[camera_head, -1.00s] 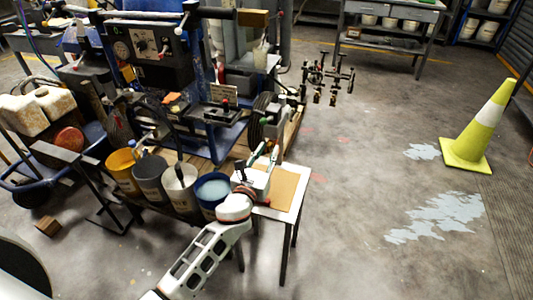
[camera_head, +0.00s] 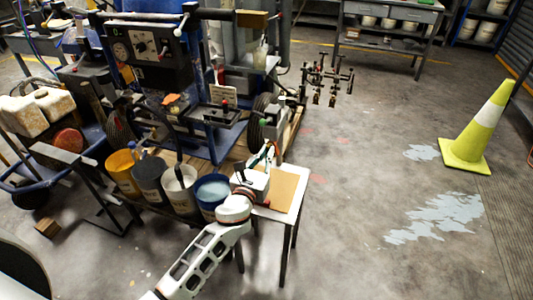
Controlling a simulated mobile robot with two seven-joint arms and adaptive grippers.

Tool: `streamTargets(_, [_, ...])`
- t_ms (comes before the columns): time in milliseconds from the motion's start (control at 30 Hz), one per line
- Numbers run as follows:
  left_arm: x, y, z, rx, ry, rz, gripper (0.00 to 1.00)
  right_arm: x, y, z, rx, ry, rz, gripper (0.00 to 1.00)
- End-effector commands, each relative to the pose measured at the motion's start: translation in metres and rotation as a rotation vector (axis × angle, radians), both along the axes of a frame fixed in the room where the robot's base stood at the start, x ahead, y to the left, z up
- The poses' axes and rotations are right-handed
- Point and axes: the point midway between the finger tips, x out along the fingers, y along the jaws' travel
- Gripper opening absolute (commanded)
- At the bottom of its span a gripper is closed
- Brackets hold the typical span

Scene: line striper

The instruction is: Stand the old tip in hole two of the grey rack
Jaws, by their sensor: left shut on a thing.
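My left gripper (camera_head: 268,155) reaches over the small white-topped table from the front. Its fingers are close together, pointing away toward the grey block on the striper. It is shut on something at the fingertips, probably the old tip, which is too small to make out. I cannot tell whether the held thing touches the grey block. I cannot pick out the grey rack or its holes; my arm and hand cover part of the table. My right gripper is not in view.
The small table (camera_head: 296,196) carries a tan board (camera_head: 285,186). Several buckets, including a blue one (camera_head: 212,191), stand left of it. The striper's grey block (camera_head: 272,124) and wheel are just behind. Open floor lies right, with a yellow cone (camera_head: 466,154).

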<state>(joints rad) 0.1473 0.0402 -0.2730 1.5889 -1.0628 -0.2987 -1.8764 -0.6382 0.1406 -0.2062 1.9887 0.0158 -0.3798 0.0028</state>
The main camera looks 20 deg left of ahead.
Motion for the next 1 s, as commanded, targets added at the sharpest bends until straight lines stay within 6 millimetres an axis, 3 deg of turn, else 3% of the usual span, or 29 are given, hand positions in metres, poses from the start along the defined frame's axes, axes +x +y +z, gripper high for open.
streamTargets(1000, [-0.021,0.001,0.0,0.001,0.0,0.0,0.0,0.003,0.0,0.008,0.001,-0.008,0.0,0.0])
